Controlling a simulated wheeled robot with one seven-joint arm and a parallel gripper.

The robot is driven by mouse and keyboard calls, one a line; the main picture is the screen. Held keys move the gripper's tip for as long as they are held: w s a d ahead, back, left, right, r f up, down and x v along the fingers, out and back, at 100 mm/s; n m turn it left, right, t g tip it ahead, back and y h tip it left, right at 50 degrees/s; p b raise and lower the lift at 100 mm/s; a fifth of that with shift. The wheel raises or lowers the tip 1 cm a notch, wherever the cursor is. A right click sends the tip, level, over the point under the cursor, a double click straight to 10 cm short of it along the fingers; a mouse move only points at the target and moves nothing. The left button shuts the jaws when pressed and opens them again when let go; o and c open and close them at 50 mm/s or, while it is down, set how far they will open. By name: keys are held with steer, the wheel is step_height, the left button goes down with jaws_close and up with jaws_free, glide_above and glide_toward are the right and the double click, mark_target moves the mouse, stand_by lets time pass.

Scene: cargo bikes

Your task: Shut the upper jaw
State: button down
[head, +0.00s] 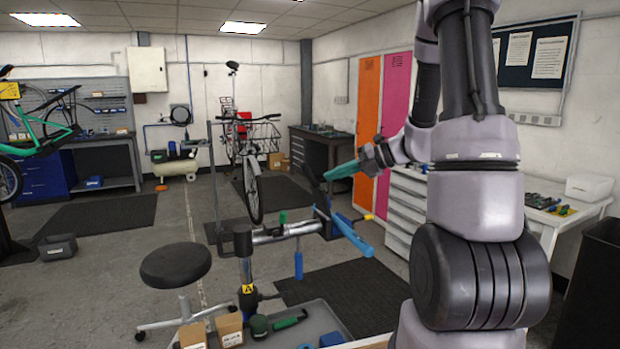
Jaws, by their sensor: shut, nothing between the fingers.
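The repair stand's clamp (285,232) sits at the end of a silver arm in the middle of the head view. Its blue lower jaw (352,237) slopes down to the right. The dark upper jaw (313,183) stands raised steeply from the pivot, with a wide gap between the two jaws. My gripper (329,176) reaches in from the right with its teal fingers shut and empty. The fingertips are at the right side of the upper jaw in the picture; I cannot tell whether they touch it.
A black stool (175,264) and a grey tray (318,315) with boxes and tools are in front. A cargo bike (255,165) stands behind the clamp. A white drawer cabinet (405,212) is to the right. The floor at left is mostly clear.

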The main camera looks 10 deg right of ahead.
mark_target(312, 176)
stand_by(0.3)
steer(key=x, duration=1)
steer(key=shift+w+d+r, duration=0.4)
steer(key=shift+d+r, duration=0.15)
steer(key=shift+d, duration=0.2)
steer(key=shift+w+d+r, duration=0.4)
steer(key=shift+d+r, duration=0.1)
steer(key=shift+d, duration=0.2)
steer(key=shift+d, duration=0.1)
